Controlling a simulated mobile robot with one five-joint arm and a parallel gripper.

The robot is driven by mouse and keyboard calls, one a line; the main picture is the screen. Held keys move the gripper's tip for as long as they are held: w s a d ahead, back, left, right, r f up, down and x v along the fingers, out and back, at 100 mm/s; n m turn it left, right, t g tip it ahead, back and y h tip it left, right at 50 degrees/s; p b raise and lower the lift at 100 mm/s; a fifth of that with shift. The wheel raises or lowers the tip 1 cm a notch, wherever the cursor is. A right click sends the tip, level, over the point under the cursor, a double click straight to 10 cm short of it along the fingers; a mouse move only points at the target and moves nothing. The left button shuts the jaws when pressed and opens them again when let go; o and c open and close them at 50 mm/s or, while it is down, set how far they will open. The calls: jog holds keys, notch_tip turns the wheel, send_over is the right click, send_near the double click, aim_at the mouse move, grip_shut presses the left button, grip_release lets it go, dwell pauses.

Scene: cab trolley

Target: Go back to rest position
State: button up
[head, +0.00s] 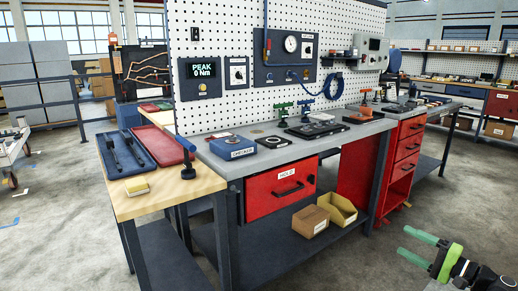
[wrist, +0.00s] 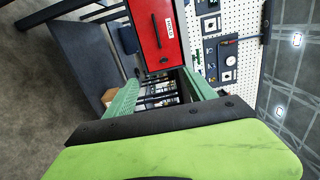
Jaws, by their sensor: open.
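My gripper (head: 414,242) shows at the lower right of the head view, with two green fingers spread apart. It is open and empty, held over bare floor in front of the workbench and apart from it. In the wrist view my gripper (wrist: 160,90) has its green fingers apart with nothing between them. The wrist picture is turned on its side. Beyond the fingers it shows the red drawer (wrist: 155,33) of the bench, which is shut.
The grey workbench (head: 228,166) carries several tools and a blue block (head: 233,148). A wooden side table (head: 180,189) with a blue tray (head: 147,159) stands at left. A cardboard box (head: 310,222) and a yellow bin (head: 339,209) sit on the lower shelf. The floor in front is clear.

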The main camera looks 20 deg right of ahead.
jog(key=w+a+n+g+y, duration=0.3)
jog(key=w+a+n+y, duration=0.15)
jog(key=w+a, duration=1.1)
jog(key=w+a+f+n+g+y, duration=0.2)
jog(key=w+a+f+g, duration=0.15)
jog(key=a, duration=0.65)
jog(key=w+a+f+n+g+y, duration=0.15)
jog(key=w+a, duration=0.25)
jog(key=a, duration=0.5)
jog(key=s+a+f+n+g+h, duration=0.15)
jog(key=a+f+g, duration=0.35)
jog(key=a, duration=0.6)
jog(key=a+f+n+g+h, duration=0.25)
jog(key=a+f, duration=0.35)
jog(key=a, duration=0.4)
jog(key=s+a+f+n+g+h, duration=0.1)
jog(key=s+f+n+g+h, duration=0.2)
jog(key=f+h, duration=0.35)
jog(key=s+d+f+t+h, duration=0.1)
jog(key=d+h, duration=0.2)
jog(key=d, duration=0.4)
notch_tip(320, 180, up, 36)
jog(key=p, duration=3.6)
jog(key=shift+a+r+p, duration=0.2)
jog(key=shift+a+p, duration=0.05)
jog(key=shift+p, duration=0.15)
